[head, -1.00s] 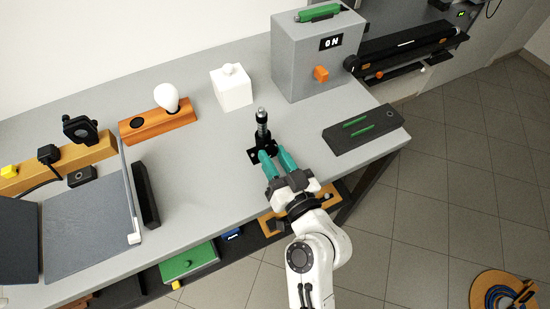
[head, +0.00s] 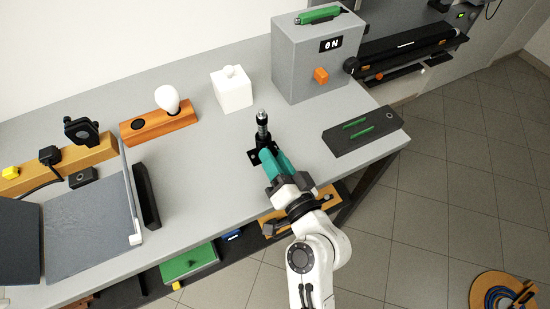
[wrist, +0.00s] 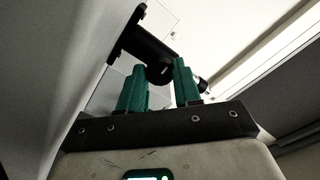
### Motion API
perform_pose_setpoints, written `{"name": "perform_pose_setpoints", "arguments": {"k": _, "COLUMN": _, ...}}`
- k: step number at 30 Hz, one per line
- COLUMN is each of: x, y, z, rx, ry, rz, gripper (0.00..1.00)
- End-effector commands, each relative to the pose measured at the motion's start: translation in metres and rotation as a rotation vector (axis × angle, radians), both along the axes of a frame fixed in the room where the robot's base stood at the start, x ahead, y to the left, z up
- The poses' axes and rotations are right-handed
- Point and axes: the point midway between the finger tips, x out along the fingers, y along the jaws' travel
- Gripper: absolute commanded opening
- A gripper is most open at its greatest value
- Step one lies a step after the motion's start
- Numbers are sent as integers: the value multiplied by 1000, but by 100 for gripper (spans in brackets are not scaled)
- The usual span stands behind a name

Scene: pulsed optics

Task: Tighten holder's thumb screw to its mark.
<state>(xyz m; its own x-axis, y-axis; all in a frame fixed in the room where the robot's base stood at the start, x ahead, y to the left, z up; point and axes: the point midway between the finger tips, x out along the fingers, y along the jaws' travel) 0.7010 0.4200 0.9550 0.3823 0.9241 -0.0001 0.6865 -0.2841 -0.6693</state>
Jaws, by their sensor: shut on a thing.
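The holder (head: 262,132) is a dark upright post with a silver band on a black base (head: 254,157), standing near the bench's front edge. My gripper (head: 274,161) has teal fingers and reaches the holder's lower part from the front. It is shut on the thumb screw. In the wrist view my gripper (wrist: 160,84) has one finger on each side of the thumb screw (wrist: 157,75), a dark round knob with a small pale line on its face. The holder (wrist: 150,46) runs behind it. In the head view my fingers hide the screw. I cannot make out a separate target mark.
A grey box (head: 315,60) with an ON label stands behind. A dark block (head: 378,128) with green strips lies right. A white block (head: 232,90) and an orange-brown block (head: 145,126) with a white bulb stand left. The bench top (head: 205,165) is clear left of the holder.

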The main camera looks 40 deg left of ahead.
Motion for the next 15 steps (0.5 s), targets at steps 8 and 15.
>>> {"name": "perform_pose_setpoints", "arguments": {"k": 8, "x": 0, "y": -1, "z": -1, "rx": -2, "ry": 2, "rz": -1, "gripper": 2}}
{"name": "perform_pose_setpoints", "arguments": {"k": 15, "x": 0, "y": 0, "z": -1, "rx": -1, "ry": 0, "rz": -1, "gripper": 53}}
